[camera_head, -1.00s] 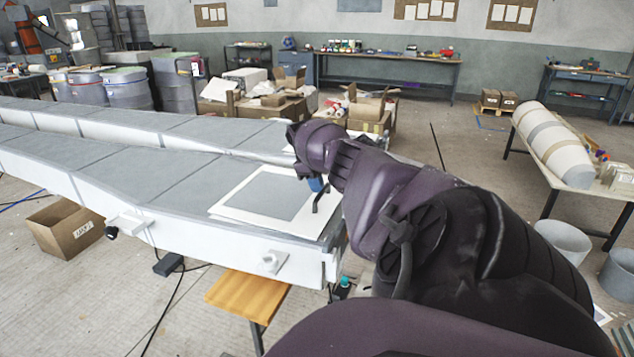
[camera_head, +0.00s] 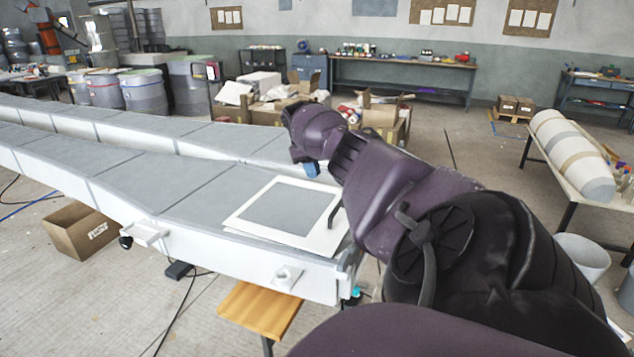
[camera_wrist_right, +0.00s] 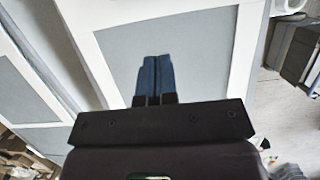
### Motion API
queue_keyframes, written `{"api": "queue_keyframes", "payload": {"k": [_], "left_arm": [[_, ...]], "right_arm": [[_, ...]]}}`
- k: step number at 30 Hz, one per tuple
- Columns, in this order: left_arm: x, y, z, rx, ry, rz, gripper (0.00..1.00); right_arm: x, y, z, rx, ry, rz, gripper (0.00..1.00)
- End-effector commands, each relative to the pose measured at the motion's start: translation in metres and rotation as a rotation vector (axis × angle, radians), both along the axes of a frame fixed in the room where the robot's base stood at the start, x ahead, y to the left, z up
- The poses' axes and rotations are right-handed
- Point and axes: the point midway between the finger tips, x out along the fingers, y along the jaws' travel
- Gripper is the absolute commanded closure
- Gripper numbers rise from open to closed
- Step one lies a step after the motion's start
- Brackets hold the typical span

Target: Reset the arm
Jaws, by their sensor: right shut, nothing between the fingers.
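My right arm reaches in from the lower right in the head view. Its gripper (camera_head: 312,169) shows a blue fingertip above the long grey mould table, beside a white-framed grey panel. In the right wrist view the two blue fingers of the right gripper (camera_wrist_right: 154,80) are together with nothing between them. They hang over the grey centre of the white-framed panel (camera_wrist_right: 195,45). The panel (camera_head: 290,212) lies at the near end of the long white-edged mould (camera_head: 140,180). My left gripper is not in view.
An open cardboard box (camera_head: 80,231) stands on the floor at the left. A wooden stool (camera_head: 262,309) is by the mould's near end. A table with a wrapped cylinder (camera_head: 570,155) is at the right. Cartons (camera_head: 382,115) and a workbench (camera_head: 400,62) stand behind.

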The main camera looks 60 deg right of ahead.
Motion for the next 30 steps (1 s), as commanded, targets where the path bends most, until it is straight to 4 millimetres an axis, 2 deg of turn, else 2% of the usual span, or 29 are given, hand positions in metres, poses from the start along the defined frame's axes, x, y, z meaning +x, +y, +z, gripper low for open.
{"api": "queue_keyframes", "payload": {"k": [3,7,17,21,23,26,28,30], "left_arm": [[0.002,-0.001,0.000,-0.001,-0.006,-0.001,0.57],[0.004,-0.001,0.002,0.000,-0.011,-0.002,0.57],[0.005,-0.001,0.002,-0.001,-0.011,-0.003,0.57],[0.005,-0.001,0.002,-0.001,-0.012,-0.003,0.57],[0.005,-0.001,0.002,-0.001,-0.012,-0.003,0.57],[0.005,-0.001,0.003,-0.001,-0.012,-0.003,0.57],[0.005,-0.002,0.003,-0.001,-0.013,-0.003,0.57],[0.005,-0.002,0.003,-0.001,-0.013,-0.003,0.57]], "right_arm": [[0.004,0.000,0.011,0.000,0.000,0.000,1.00],[0.005,0.001,0.017,0.000,0.000,0.000,1.00],[0.006,0.000,0.018,-0.008,-0.003,-0.017,1.00],[0.017,-0.012,0.016,-0.099,-0.076,-0.069,1.00],[0.030,-0.017,0.021,-0.171,-0.134,-0.074,1.00],[0.064,-0.023,0.038,-0.314,-0.269,-0.048,1.00],[0.098,-0.013,0.049,-0.403,-0.386,-0.007,1.00],[0.134,0.006,0.053,-0.473,-0.505,0.053,1.00]]}}
